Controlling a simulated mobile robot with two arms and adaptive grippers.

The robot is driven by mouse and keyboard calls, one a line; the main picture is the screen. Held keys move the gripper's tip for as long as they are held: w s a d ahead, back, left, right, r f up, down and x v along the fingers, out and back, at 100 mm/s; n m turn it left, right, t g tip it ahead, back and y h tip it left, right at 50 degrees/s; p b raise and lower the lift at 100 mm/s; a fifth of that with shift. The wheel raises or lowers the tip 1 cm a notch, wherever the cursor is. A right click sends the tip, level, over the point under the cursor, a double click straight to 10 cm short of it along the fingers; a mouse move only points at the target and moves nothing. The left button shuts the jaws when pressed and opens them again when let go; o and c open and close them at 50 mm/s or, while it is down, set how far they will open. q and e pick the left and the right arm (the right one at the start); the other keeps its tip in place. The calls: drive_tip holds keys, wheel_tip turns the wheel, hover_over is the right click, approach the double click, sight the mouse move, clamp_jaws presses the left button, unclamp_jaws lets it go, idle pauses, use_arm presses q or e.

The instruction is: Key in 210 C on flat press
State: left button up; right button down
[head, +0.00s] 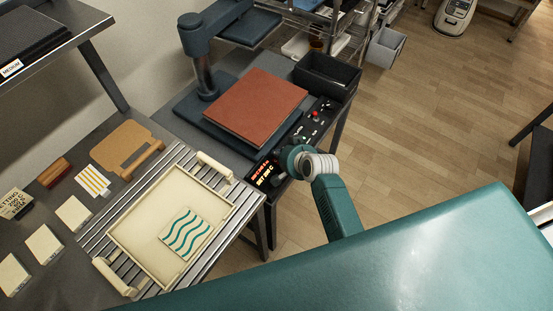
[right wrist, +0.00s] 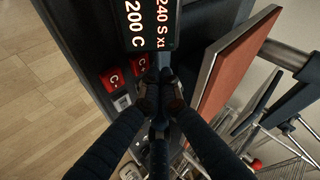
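The flat press (head: 208,85) stands at the back with a red-brown pad (head: 256,105) on its bed. Its control panel (head: 312,122) runs along the right side. The display (head: 264,174) at the panel's near end is lit; in the right wrist view the display (right wrist: 150,22) reads 240 S x1 and 200 C. Two red keys marked C, one (right wrist: 114,78) beside the other (right wrist: 140,62), sit next to it. My right gripper (right wrist: 160,93) is shut and empty, its fingertips over the panel close to the keys; contact cannot be told. My left gripper is out of view.
A dark bin (head: 326,77) stands behind the panel. In front, a slatted table holds a cream tray (head: 125,232) with a wave-patterned tile (head: 184,233). Several blank tiles, a wooden board (head: 128,148) and a card (head: 15,203) lie at left.

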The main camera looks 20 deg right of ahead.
drive_tip(key=shift+f, duration=0.1)
drive_tip(key=shift+f, duration=0.35)
drive_tip(key=shift+f+b, duration=0.3)
drive_tip(key=shift+f, duration=0.15)
idle(0.7)
idle(0.3)
drive_tip(key=shift+r+p, duration=0.9)
drive_tip(key=shift+p, duration=0.15)
wheel_tip(320, 180, up, 5)
drive_tip(key=p, duration=0.5)
